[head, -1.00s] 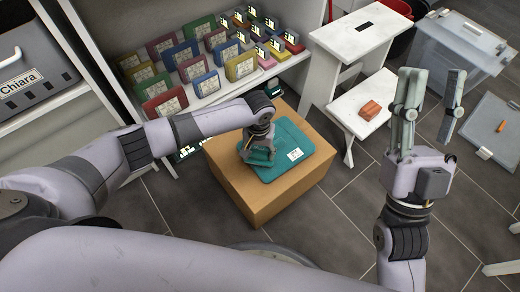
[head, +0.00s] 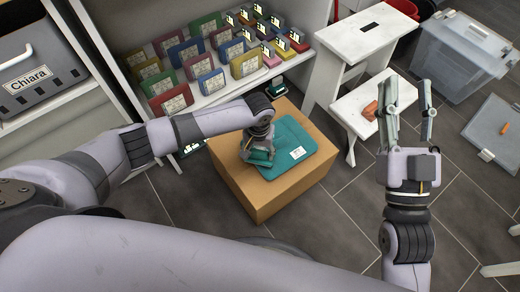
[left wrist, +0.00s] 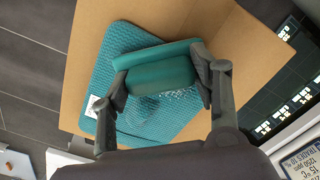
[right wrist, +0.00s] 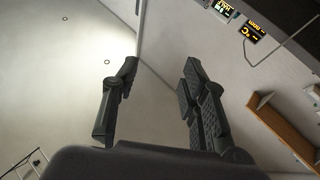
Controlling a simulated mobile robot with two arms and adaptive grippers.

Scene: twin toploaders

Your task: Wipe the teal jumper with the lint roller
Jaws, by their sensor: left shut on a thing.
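The teal jumper (head: 290,145) lies folded and flat on a cardboard box, with a white label near one edge. It also shows, with its ribbed texture, in the left wrist view (left wrist: 106,80). My left gripper (head: 258,157) is over the jumper's left part. In the left wrist view it is shut on a smooth teal thing that looks like the lint roller (left wrist: 160,75). Pale specks show on the jumper beside the roller. I cannot tell whether the roller touches the cloth. My right gripper (head: 405,108) is open, empty and raised, well right of the box.
The cardboard box (head: 262,205) stands on the dark tiled floor. Behind it is a white shelf (head: 215,97) with several coloured boxes. A white step stool (head: 345,45) with an orange thing (head: 370,110) stands behind right. A clear bin (head: 460,55) is farther right.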

